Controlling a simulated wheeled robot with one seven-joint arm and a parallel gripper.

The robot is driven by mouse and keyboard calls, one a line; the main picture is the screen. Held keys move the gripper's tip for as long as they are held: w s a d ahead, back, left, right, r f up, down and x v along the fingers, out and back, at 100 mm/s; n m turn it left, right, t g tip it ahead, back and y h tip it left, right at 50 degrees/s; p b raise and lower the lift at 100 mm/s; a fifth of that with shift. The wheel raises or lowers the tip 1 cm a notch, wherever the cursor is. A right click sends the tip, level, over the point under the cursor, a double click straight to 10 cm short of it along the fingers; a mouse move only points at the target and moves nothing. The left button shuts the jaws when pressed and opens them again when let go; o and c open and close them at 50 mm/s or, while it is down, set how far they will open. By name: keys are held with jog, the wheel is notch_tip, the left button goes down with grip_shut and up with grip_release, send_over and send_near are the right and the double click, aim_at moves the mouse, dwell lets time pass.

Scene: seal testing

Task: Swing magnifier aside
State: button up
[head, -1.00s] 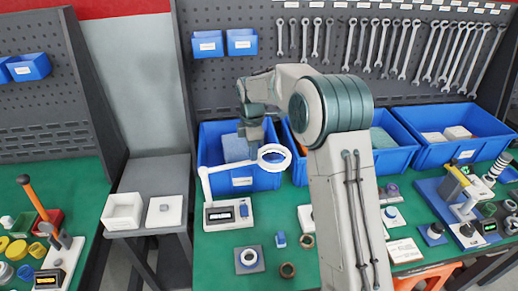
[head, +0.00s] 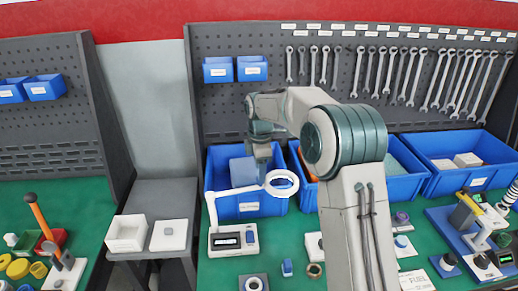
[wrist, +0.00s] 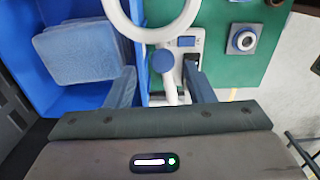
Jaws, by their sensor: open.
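The magnifier has a white ring (head: 281,183) on a slim white arm that rises from a white base box (head: 233,241) with a dark display. In the wrist view the magnifier's ring shows at the top (wrist: 190,15), with a round blue knob (wrist: 163,61) at its near edge. My gripper (head: 263,170) is just behind and left of the ring in the head view. In the wrist view my gripper (wrist: 161,88) is open, one finger on each side of the white arm below the knob. Neither finger clearly touches it.
A small square part with a ring (wrist: 243,40) lies on the green mat.

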notch_tip(320, 180, up, 11)
jog(key=shift+b, duration=0.4)
jog(key=shift+s+r, duration=0.1)
jog(key=shift+r, duration=0.1)
jog(key=s+d+m+t, duration=0.1)
jog(key=s+d+m, duration=0.35)
jog(key=s, duration=0.35)
jog(key=s+d+r+m+t, duration=0.1)
jog(key=s+d+m, duration=0.35)
jog(key=s, duration=0.25)
jog(key=s+d+m+t, duration=0.1)
jog(key=s+d+m, duration=0.35)
jog(key=s, duration=0.35)
jog(key=s+d+f+m, duration=0.2)
jog(key=s+f+m, duration=0.4)
jog(key=s, duration=0.4)
jog(key=shift+d+m+t, duration=0.35)
jog(key=shift+d+t, duration=0.05)
jog(key=shift+c, duration=0.2)
